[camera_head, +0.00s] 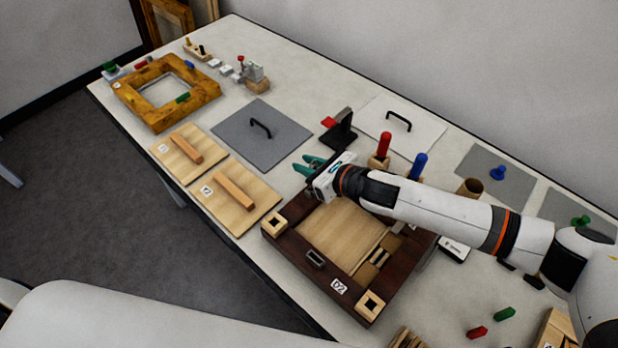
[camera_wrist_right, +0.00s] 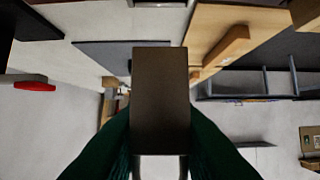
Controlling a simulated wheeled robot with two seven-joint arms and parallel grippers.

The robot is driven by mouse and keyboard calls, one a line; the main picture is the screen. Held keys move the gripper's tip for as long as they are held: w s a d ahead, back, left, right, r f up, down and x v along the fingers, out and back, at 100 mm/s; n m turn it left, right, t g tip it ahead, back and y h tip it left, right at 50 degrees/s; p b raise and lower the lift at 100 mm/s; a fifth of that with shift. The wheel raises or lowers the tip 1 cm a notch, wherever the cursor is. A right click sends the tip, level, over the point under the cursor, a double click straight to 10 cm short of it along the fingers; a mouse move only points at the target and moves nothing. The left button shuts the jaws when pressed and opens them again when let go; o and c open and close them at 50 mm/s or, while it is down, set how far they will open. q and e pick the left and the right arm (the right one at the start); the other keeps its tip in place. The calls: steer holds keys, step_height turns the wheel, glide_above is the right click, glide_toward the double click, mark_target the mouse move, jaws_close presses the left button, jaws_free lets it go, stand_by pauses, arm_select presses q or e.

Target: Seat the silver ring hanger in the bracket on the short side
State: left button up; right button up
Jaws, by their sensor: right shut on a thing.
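My right gripper (camera_head: 308,165) has green fingers and is held above the table, beyond the far left corner of the dark wooden frame marked D2 (camera_head: 283,243). In the right wrist view it is shut on a dark brown-grey block (camera_wrist_right: 160,95), with a pale grey edge below it. I cannot tell whether this is part of the silver ring hanger, and no ring shows clearly. A small metal-rimmed bracket (camera_head: 315,259) sits on the frame's near left side. The right arm hides part of the frame's far side. My left gripper is out of view.
Two wooden boards with handles (camera_head: 180,151) (camera_head: 236,193) lie left of the frame. A grey board with a black handle (camera_head: 261,137) lies behind them. A black stand (camera_head: 340,132) and red (camera_head: 384,145) and blue (camera_head: 417,166) pegs stand near the right arm.

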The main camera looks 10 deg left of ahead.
step_height(320, 180, down, 5)
steer(key=shift+p, duration=0.35)
steer(key=shift+f, duration=0.1)
steer(key=shift+f, duration=0.1)
steer(key=shift+f, duration=0.15)
steer(key=o, duration=0.9)
steer(key=shift+o, duration=0.2)
